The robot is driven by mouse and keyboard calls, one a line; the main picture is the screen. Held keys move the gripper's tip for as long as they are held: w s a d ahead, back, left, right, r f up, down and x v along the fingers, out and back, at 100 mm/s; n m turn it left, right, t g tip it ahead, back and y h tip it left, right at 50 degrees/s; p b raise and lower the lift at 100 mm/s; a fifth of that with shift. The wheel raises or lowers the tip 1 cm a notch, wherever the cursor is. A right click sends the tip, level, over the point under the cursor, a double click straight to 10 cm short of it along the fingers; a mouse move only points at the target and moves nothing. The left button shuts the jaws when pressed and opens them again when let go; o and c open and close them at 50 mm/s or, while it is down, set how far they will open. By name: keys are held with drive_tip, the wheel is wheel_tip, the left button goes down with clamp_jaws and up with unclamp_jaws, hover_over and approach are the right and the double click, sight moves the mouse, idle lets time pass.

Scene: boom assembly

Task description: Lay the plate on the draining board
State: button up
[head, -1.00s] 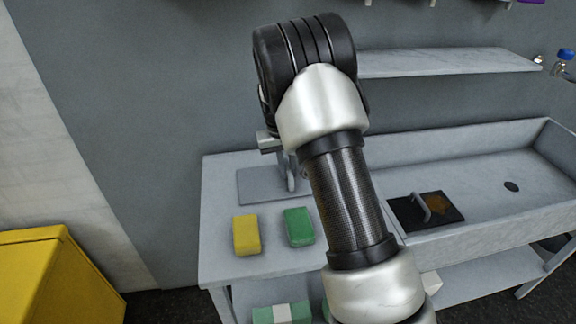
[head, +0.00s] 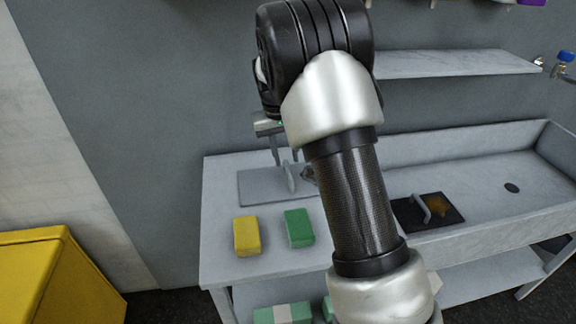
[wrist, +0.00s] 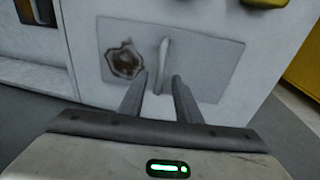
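A flat grey rectangular plate (head: 256,188) lies on the draining board (head: 222,222), left of the basin. A thin upright piece like a handle (head: 290,180) rises from its middle. In the wrist view the plate (wrist: 215,62) shows a brown stained patch (wrist: 125,61) beside the upright handle (wrist: 163,51). My gripper (head: 285,155) is above the plate, pointing down. In the wrist view my gripper's fingers (wrist: 158,77) are apart, with nothing held between them; the handle lies beyond the tips. My arm hides part of the plate's right side in the head view.
A yellow sponge (head: 246,236) and a green sponge (head: 299,228) lie in front of the plate. A shelf (head: 455,64) hangs behind. A yellow box (head: 50,270) stands left.

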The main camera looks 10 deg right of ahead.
drive_tip(key=s+r+t+y, duration=0.2)
drive_tip(key=s+r, duration=1.4)
drive_tip(key=r, duration=0.2)
drive_tip(key=s+t, duration=0.2)
drive_tip(key=s, duration=1.5)
drive_tip(key=shift+s+d+f, duration=0.2)
drive_tip(key=shift+d+f, duration=0.25)
